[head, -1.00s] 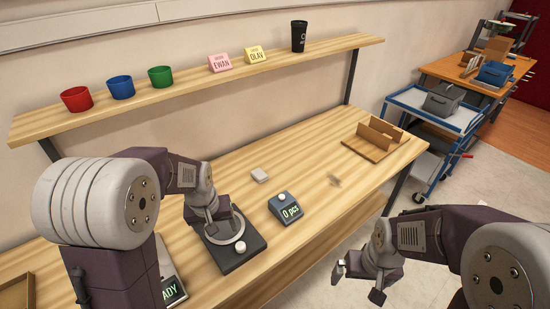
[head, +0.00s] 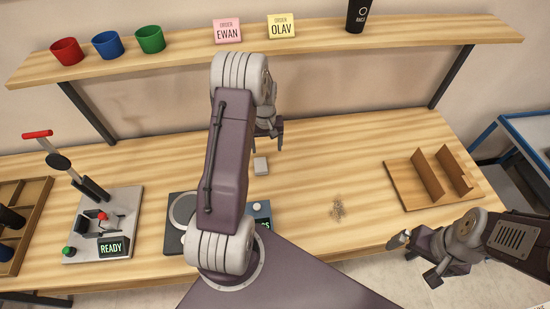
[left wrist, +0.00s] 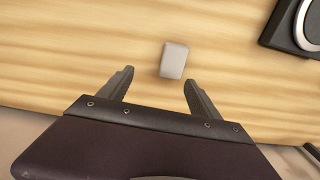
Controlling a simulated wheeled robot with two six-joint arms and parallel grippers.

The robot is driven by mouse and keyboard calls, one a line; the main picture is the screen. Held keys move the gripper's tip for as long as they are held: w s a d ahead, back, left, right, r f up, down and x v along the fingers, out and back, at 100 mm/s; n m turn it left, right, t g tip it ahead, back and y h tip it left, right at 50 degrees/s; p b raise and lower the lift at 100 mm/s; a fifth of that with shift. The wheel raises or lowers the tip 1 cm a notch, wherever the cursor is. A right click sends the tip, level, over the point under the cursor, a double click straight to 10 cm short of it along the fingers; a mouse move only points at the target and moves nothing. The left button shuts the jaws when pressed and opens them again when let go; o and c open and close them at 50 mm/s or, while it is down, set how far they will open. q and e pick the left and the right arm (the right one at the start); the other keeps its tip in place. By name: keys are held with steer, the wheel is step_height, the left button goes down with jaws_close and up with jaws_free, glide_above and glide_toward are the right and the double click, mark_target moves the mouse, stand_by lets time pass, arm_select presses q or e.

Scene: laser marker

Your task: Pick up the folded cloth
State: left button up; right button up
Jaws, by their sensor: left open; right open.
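The folded cloth (head: 261,166) is a small pale grey block lying flat on the wooden workbench. In the left wrist view the cloth (left wrist: 174,61) lies just ahead of the fingertips, roughly between their lines. My left gripper (head: 267,142) is open and empty, above the bench close behind the cloth in the head view; its two fingers also show in the left wrist view (left wrist: 158,78). No contact with the cloth shows. My right gripper (head: 416,262) is open and empty off the bench's front edge at the right.
A press with a READY display (head: 112,247) stands left. A dark scale (head: 176,241) and a display box (head: 261,209) are partly behind my left arm. Crumbs (head: 338,208) and a wooden holder (head: 403,187) lie right. A shelf (head: 190,64) with cups and cards runs above.

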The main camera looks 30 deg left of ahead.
mark_target(261, 164)
arm_select(q)
steer(key=f, duration=0.1)
steer(key=s+a+f, duration=0.1)
steer(key=s+f, duration=0.1)
steer(key=shift+a+f+p, duration=0.25)
steer(key=shift+f+p, duration=0.15)
steer(key=shift+f, duration=0.1)
steer(key=shift+s+a+f, duration=0.1)
steer(key=shift+a+f, duration=0.05)
steer(key=shift+f, duration=0.05)
step_height(261, 164, down, 4)
steer(key=shift+s+f+p, duration=0.1)
steer(key=shift+s+p, duration=0.05)
steer(key=shift+p, duration=0.4)
steer(key=shift+f, duration=0.3)
steer(key=shift+r, duration=0.1)
steer(key=c, duration=1.4)
arm_select(e)
steer(key=r, duration=0.1)
steer(key=s+r, duration=0.1)
steer(key=shift+s+a+r, duration=0.15)
steer(key=shift+a+r, duration=0.2)
steer(key=shift+a, duration=0.05)
